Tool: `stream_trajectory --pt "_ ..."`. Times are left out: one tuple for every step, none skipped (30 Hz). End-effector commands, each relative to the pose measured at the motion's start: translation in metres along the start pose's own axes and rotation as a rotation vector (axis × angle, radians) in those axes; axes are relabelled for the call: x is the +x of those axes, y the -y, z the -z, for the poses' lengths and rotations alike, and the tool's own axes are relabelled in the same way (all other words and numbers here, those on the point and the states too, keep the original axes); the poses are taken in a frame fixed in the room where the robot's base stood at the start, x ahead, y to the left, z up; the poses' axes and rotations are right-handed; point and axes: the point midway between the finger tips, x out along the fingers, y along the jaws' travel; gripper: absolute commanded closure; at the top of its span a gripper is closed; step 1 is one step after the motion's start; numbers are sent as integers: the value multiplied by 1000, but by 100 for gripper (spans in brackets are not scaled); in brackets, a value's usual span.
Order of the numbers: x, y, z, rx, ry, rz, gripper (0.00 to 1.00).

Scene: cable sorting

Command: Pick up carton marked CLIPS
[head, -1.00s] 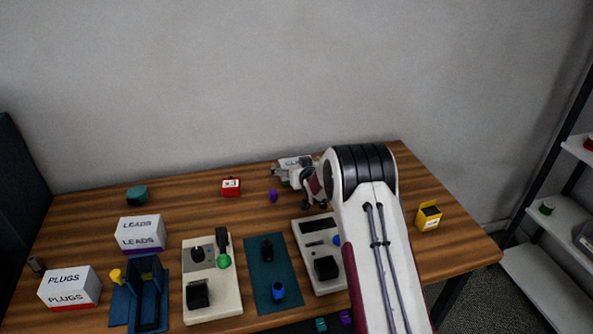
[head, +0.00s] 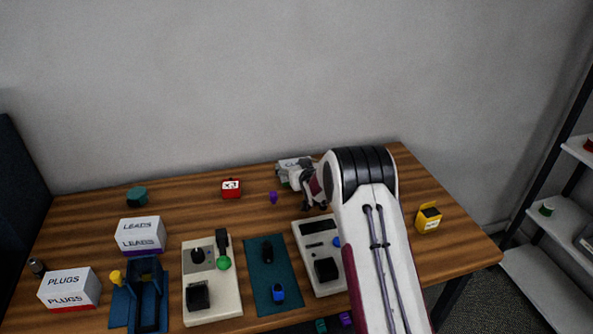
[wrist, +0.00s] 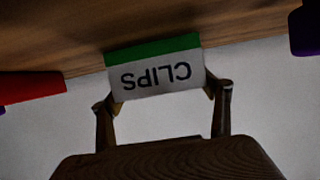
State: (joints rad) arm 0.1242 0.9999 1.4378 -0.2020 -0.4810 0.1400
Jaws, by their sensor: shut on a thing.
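The white carton marked CLIPS (head: 289,162) is at the back of the table in the head view, partly hidden behind my gripper (head: 293,178). In the wrist view the carton (wrist: 155,80) appears upside down, with its lettering facing the camera and a green band along its table-side edge. My gripper (wrist: 162,92) has one finger at each side of the carton and is shut on it. I cannot tell whether the carton's base touches the table.
A small purple thing (head: 273,197) and a red box (head: 231,188) stand left of my gripper. Cartons marked LEADS (head: 142,233) and PLUGS (head: 69,287) are farther left. A yellow holder (head: 428,218) stands right of my arm. The wall is close behind.

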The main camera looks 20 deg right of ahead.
Motion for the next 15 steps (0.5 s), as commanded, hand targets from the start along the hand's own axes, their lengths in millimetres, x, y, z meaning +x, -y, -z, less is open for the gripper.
stream_trajectory --pt "0 0 1 0 -2 0 52" --pt "0 0 1 0 -2 0 52" --pt "0 0 2 0 -2 0 52" --pt "0 0 2 0 -2 0 52" --pt "-1 0 3 0 -3 0 52" --pt "-2 0 5 0 -3 0 52" --pt "-2 0 7 0 -3 0 52" --pt "-3 0 8 -1 -4 0 52" --pt "-4 0 11 -1 -4 0 52" --pt "-5 0 13 -1 -3 0 52" --pt "-6 0 15 -1 -3 0 52" --pt "-7 0 19 -1 -3 0 52" --pt "-9 0 23 -1 -4 1 52" --pt "-10 0 26 -1 -5 1 52" --pt "-12 0 32 0 -5 1 52"
